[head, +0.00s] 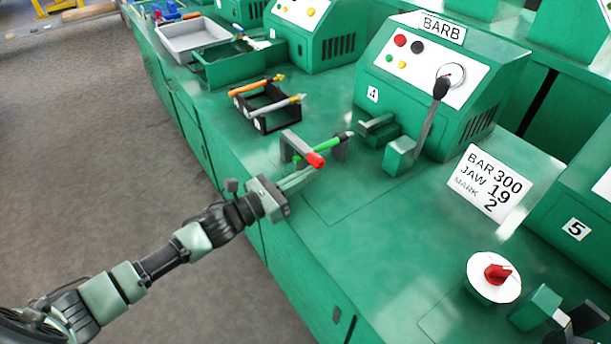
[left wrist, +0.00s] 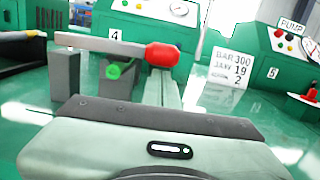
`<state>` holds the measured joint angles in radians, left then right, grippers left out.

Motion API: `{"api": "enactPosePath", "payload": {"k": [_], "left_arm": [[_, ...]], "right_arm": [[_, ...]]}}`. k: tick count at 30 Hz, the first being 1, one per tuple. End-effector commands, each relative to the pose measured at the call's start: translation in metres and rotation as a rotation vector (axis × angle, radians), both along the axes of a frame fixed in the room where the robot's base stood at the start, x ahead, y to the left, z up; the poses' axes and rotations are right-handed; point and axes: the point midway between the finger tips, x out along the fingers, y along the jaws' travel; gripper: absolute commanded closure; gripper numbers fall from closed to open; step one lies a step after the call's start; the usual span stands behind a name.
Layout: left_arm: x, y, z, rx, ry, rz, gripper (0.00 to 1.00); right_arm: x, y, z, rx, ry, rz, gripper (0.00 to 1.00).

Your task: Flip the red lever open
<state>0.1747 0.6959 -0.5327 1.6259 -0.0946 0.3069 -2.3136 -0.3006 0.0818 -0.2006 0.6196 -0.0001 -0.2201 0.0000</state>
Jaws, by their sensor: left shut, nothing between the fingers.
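The red lever is a grey bar with a red grip (head: 316,160), lying across a clamp of grey blocks in front of machine 4. In the left wrist view its red grip (left wrist: 162,55) is at the right end of the level grey bar (left wrist: 100,43). A green rod (head: 329,143) sits in the clamp under the bar; its round end (left wrist: 114,70) faces the wrist camera. My left gripper (head: 310,175) is shut and empty, its fingertips just below and in front of the red grip. Whether they touch it I cannot tell.
Machine 4 (head: 440,70), labelled BARB, stands behind, with a black-knobbed lever (head: 440,88). A black tray (head: 268,122) with orange and grey tools is at the left. A BAR 300 card (head: 492,183) and a red knob (head: 497,273) are right.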

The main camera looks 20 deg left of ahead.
Motion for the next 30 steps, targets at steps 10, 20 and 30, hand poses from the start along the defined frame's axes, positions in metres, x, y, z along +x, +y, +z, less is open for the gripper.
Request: {"api": "enactPosePath", "payload": {"k": [10,20,30], "left_arm": [[0.0,-0.001,0.0,-0.001,0.001,0.0,1.0],[0.0,-0.002,0.012,-0.054,0.041,0.0,1.0],[-0.001,-0.002,0.048,-0.244,0.188,0.001,1.0]], "right_arm": [[0.0,0.0,0.0,0.0,0.0,0.0,0.5],[0.0,0.0,0.01,0.0,-0.001,-0.001,0.5],[0.0,0.001,0.042,0.001,-0.001,-0.001,0.5]]}}
